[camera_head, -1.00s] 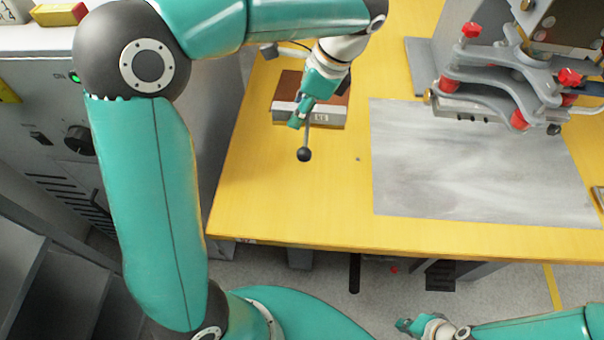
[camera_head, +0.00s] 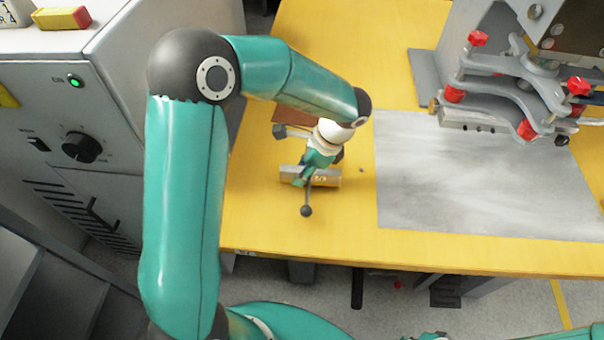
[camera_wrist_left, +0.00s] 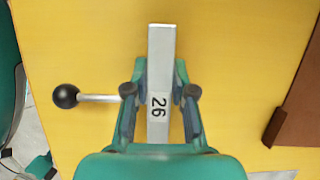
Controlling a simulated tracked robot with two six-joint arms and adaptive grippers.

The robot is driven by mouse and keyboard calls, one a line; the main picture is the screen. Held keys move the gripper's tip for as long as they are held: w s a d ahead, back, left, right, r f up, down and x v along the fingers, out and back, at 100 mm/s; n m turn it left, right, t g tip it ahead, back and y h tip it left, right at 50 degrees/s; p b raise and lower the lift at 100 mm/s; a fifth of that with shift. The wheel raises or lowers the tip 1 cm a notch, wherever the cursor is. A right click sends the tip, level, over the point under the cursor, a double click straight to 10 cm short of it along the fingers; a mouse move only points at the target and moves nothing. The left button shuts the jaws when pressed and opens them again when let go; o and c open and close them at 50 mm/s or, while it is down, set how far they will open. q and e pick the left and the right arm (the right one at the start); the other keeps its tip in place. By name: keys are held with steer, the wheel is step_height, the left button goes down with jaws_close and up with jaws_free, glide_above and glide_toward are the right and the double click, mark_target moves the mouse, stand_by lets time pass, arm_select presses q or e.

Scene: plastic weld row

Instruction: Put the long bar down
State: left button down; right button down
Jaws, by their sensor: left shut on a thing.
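The long bar is light grey with a label reading 26. In the head view the bar (camera_head: 328,181) is over the front left part of the yellow table. My left gripper (camera_head: 305,176) is shut on it. In the left wrist view the bar (camera_wrist_left: 161,60) points away between the two fingers of the left gripper (camera_wrist_left: 160,95). A thin rod with a black ball (camera_head: 306,211) sticks out from the bar's side. I cannot tell whether the bar touches the table. My right gripper is not in view.
A brown block (camera_head: 291,116) lies behind the bar, partly hidden by my left arm. A grey metal sheet (camera_head: 470,175) lies to the right. A machine with red knobs (camera_head: 525,80) stands beyond it. Bare yellow table (camera_head: 300,245) surrounds the bar.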

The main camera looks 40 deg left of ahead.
arm_select(q)
steer(key=shift+f, duration=0.4)
steer(key=shift+f, duration=0.15)
steer(key=c, duration=1)
jaws_free()
steer(key=shift+o, duration=0.2)
steer(key=p+v, duration=0.1)
steer(key=v, duration=1.1)
steer(key=shift+s, duration=0.15)
